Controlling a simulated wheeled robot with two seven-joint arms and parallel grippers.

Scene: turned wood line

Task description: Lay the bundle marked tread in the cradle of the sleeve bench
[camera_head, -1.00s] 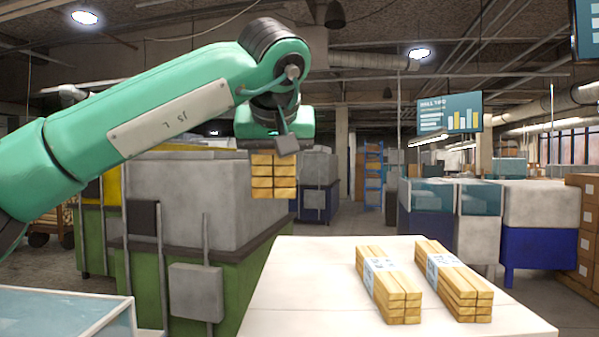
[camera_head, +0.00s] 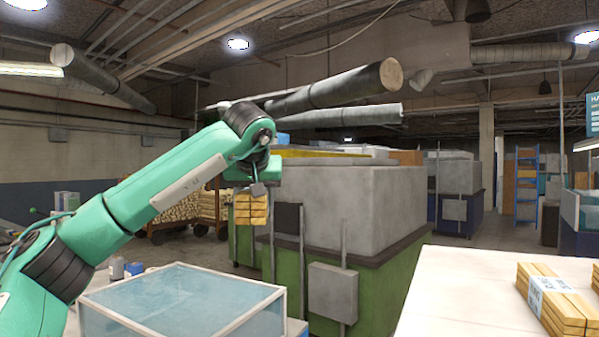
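My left gripper (camera_head: 257,188) holds a bundle of wooden sticks (camera_head: 251,209) in the air, left of the big grey and green machine. I see the bundle end-on, so any mark on it is hidden. The gripper is shut on it, though its fingers are small and partly hidden. Another banded bundle (camera_head: 552,304) lies on the white table at the lower right; its label is too small to read. I cannot make out the cradle of the sleeve bench. My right gripper is not in view.
A glass-topped case (camera_head: 183,300) stands low in front, below my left arm. The grey and green machine (camera_head: 352,210) fills the middle, with a control box (camera_head: 333,291) on its side. The white table (camera_head: 450,300) is at the right. Loaded wood carts (camera_head: 172,212) stand behind at the left.

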